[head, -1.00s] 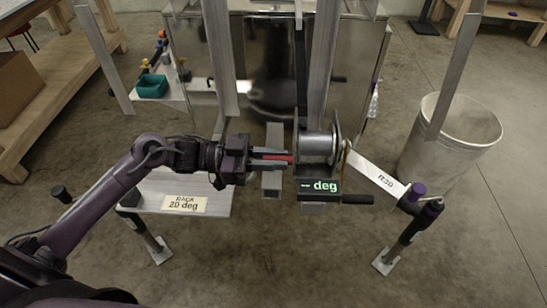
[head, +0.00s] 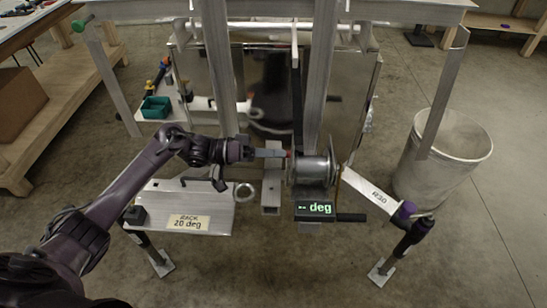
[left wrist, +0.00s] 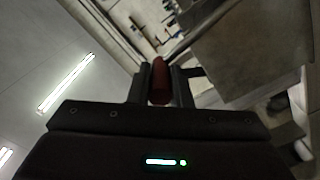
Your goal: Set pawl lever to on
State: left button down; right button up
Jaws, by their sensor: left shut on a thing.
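The pawl lever is red. Only a small bit of it (head: 288,154) shows in the head view, beside the upper left of the silver winch drum (head: 313,170). My left gripper (head: 274,153) comes in from the left and is shut on it. In the left wrist view the red lever (left wrist: 160,82) stands between the two dark fingers (left wrist: 160,92). The fingers hide most of the lever, and I cannot read any on or off mark. My right gripper is not in view.
A display reading "-- deg" (head: 318,209) and a black crank handle (head: 351,217) sit below the drum. A strip marked R20 (head: 368,190) slopes right. A bin (head: 445,165) stands right.

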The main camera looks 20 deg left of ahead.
pick_arm(q)
jog(key=shift+w+a+f+n, duration=0.2)
jog(key=shift+w+n, duration=0.55)
jog(key=shift+n, duration=0.15)
jog(key=c, duration=1.3)
grip_release()
jog(key=shift+a, duration=0.1)
jog(key=b+v, duration=0.2)
jog(key=v, duration=0.5)
jog(key=shift+s+a, duration=0.1)
jog(key=shift+a, duration=0.25)
